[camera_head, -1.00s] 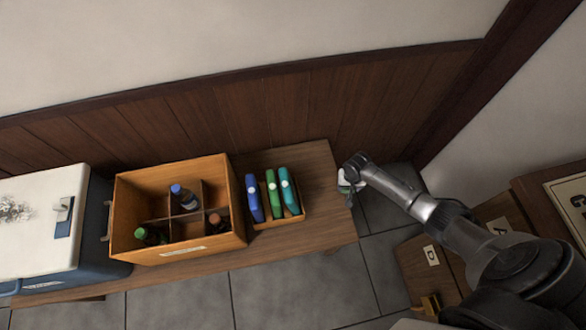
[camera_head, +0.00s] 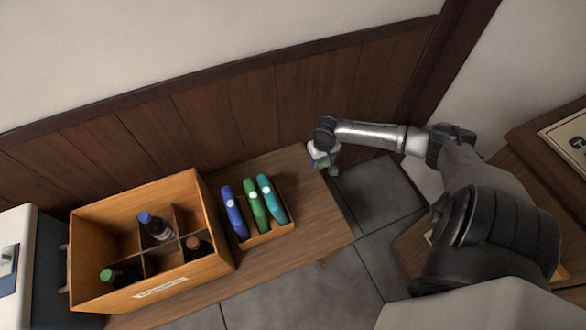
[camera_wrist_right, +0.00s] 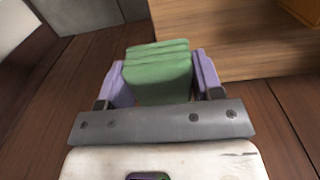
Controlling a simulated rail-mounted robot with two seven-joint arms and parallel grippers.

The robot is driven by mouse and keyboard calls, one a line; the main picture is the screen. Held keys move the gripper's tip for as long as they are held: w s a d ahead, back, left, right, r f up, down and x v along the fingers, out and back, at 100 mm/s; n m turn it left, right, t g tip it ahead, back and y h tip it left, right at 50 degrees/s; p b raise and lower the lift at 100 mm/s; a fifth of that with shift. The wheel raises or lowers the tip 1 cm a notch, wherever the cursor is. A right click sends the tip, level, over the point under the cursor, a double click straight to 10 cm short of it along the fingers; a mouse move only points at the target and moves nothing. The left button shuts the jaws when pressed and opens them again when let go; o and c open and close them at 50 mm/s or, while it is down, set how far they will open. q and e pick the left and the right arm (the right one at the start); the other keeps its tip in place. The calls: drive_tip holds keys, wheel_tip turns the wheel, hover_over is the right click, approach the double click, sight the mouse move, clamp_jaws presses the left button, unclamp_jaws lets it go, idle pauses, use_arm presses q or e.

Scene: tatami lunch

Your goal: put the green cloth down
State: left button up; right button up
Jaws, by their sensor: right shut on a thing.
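The green cloth (camera_wrist_right: 160,75) is folded in layers and sits between the two purple fingers of my right gripper (camera_wrist_right: 160,82) in the right wrist view. The gripper is shut on the cloth. Whether the cloth touches the bench cannot be told. My left gripper is not in view.
A small wooden tray (camera_head: 272,234) holds blue, green and teal items upright. Left of it stands a divided wooden crate (camera_head: 215,262) with bottles. A white and blue cooler (camera_head: 20,230) is at the far left. The bench's right end is clear.

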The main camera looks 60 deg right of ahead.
drive_tip(key=b, duration=0.6)
hover_over(296, 170)
wheel_tip(296, 170, down, 6)
drive_tip(key=shift+w+r, duration=0.1)
wheel_tip(296, 170, down, 4)
drive_tip(key=b, duration=0.3)
drive_tip(key=o, duration=0.8)
wheel_tip(296, 170, up, 12)
drive_tip(key=p, duration=0.6)
drive_tip(key=shift+p, duration=0.4)
